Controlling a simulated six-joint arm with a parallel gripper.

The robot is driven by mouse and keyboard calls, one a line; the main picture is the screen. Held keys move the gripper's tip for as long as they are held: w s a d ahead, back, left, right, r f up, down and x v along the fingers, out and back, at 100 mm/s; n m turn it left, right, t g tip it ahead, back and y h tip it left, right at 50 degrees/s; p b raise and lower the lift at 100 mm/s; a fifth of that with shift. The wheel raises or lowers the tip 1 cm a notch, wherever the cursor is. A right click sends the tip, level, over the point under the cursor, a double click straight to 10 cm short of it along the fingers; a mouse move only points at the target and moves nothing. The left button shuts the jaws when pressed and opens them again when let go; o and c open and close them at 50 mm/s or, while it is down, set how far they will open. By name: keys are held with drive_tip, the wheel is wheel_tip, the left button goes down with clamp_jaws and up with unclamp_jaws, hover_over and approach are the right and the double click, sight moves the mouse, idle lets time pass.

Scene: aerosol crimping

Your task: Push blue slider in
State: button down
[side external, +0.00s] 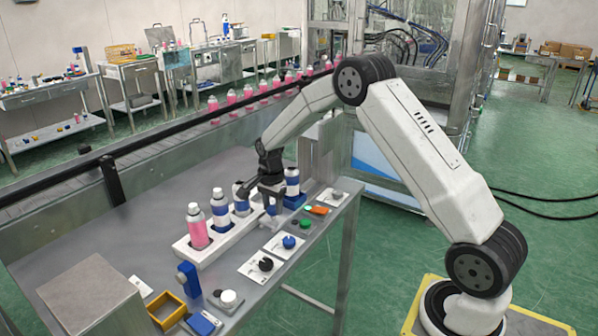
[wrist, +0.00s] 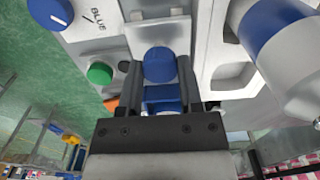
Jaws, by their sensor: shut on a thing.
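My gripper (side external: 269,203) points down over the steel table beside the can rack in the side view. In the wrist view its two dark fingers (wrist: 159,78) are closed on the blue slider (wrist: 160,65). The slider shows as a round blue top between the fingers, with a blue block nearer the palm. It sits on a pale grey mount (wrist: 155,32). In the side view a small blue part of it (side external: 271,210) shows below the fingers; the rest is hidden.
A white rack (side external: 205,254) holds a pink can (side external: 197,228) and blue-and-white cans (side external: 220,210) close to my gripper. A blue dial (side external: 289,241), a black dial (side external: 265,264), a green button (side external: 305,224) and an orange part (side external: 318,210) lie near the table edge.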

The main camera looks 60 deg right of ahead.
drive_tip(key=shift+d+r, duration=0.15)
drive_tip(key=shift+d, duration=6.15)
drive_tip(key=shift+c, duration=1.6)
unclamp_jaws()
drive_tip(key=shift+d, duration=0.1)
drive_tip(key=shift+o, duration=0.3)
wheel_tip(320, 180, up, 8)
drive_tip(key=shift+a, duration=0.25)
